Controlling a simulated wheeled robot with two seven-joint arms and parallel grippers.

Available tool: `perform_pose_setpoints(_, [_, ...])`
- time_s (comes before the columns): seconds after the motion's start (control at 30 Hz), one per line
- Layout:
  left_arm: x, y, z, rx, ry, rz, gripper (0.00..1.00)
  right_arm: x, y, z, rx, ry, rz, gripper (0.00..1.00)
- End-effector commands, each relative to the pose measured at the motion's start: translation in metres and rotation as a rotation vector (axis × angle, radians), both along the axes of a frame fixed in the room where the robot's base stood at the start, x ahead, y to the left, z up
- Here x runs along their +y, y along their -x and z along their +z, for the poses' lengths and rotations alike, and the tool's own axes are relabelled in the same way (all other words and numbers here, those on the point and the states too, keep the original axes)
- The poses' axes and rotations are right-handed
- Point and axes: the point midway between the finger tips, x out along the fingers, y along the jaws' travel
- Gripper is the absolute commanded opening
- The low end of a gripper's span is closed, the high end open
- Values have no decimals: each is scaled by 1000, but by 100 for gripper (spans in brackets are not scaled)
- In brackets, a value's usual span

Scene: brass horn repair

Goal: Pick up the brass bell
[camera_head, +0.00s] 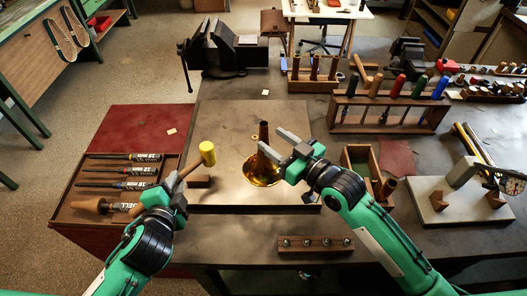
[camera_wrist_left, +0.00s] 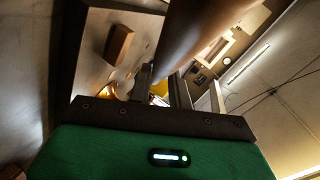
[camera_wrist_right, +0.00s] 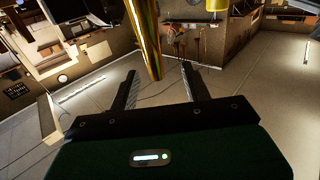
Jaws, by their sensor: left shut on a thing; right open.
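The brass bell (camera_head: 262,172) stands mouth down on the square board (camera_head: 225,120) in the head view, its dark, narrow neck pointing up. My right gripper (camera_head: 275,143) is open at the bell's right side, its fingers beside and overlapping the neck in the picture; whether they touch it cannot be told. Its open fingers also show in the right wrist view (camera_wrist_right: 160,90) with nothing clearly between them. My left gripper (camera_head: 172,188) is shut on the wooden handle of a yellow-headed mallet (camera_head: 207,152), left of the bell; the brown handle fills part of the left wrist view (camera_wrist_left: 190,40).
A small wooden block (camera_head: 197,181) lies left of the bell. A tool tray (camera_head: 82,215) with several tools is at the left. A tool rack (camera_head: 385,115) and an open box (camera_head: 358,160) stand right. A strip with metal studs (camera_head: 315,245) lies in front.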

Motion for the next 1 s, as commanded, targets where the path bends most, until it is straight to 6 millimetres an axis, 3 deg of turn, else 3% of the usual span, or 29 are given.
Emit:
perform_pose_setpoints(0.4, [0,0,1,-2,0,0,0,29,-40,1,0,-1,0,48])
perform_pose_setpoints(0.67, [0,0,1,-2,0,0,0,32,-43,1,0,1,0,48])
perform_pose_setpoints(0.7, [0,0,1,-2,0,0,0,32,-43,1,0,1,0,46])
perform_pose_setpoints(0.93, [0,0,1,-2,0,0,0,32,-43,0,1,1,-1,1])
perform_pose_setpoints(1.0, [0,0,1,-2,0,0,0,31,-43,0,1,1,-1,0])
